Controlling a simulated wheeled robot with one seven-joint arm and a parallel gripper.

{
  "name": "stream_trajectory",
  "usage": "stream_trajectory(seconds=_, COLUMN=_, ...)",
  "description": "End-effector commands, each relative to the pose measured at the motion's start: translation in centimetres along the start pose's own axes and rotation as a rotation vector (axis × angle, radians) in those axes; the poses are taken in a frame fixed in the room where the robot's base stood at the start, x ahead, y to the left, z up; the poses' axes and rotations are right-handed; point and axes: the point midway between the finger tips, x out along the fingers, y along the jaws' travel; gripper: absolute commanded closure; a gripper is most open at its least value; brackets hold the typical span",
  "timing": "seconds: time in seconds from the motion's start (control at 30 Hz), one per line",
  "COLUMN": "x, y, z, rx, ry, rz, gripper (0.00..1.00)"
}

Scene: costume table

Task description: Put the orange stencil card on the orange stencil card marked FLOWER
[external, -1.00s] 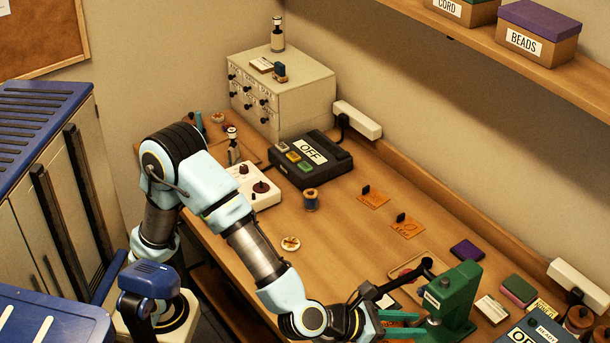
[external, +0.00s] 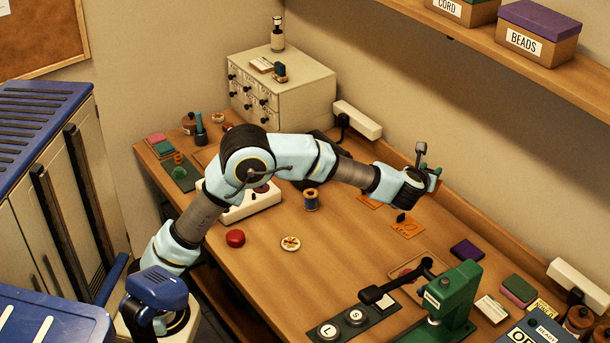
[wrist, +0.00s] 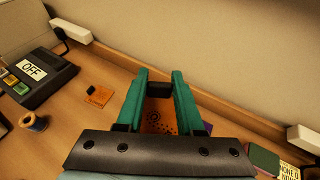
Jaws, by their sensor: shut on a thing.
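My gripper (external: 428,172) is raised near the back of the table. In the wrist view, the green fingers of my gripper (wrist: 159,95) are shut on the black handle of an orange stencil card (wrist: 158,120). Dark round cut-outs show on the orange between the fingers; its edges are hidden. Two orange stencil cards lie on the table: one (external: 370,203) is partly hidden by my arm, the other (external: 408,229) has a black knob. The first also shows at left in the wrist view (wrist: 98,96). Their markings are too small to read.
A green press (external: 455,300) stands at the front right, with a purple pad (external: 467,250) behind it. A black OFF box (wrist: 38,72) and a thread spool (external: 311,199) are left of the cards. Bare table lies in front of the cards.

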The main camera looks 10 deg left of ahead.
Motion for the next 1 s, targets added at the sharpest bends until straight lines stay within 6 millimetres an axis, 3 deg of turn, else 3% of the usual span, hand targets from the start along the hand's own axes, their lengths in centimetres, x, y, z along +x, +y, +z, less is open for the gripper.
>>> stream_trajectory(seconds=0.03, x=2.2, y=2.0, z=0.8, rx=-0.018, ry=-0.002, rz=0.04, gripper=1.0)
stream_trajectory(seconds=0.1, x=4.7, y=4.4, z=1.9, rx=-0.037, ry=-0.002, rz=0.087, gripper=1.0)
stream_trajectory(seconds=0.3, x=10.0, y=10.7, z=4.2, rx=-0.08, ry=-0.001, rz=0.192, gripper=1.0)
stream_trajectory(seconds=0.7, x=15.0, y=18.4, z=6.5, rx=-0.126, ry=0.0, rz=0.304, gripper=1.0)
stream_trajectory(seconds=1.0, x=17.5, y=18.1, z=-0.2, rx=-0.119, ry=0.004, rz=0.302, gripper=1.0)
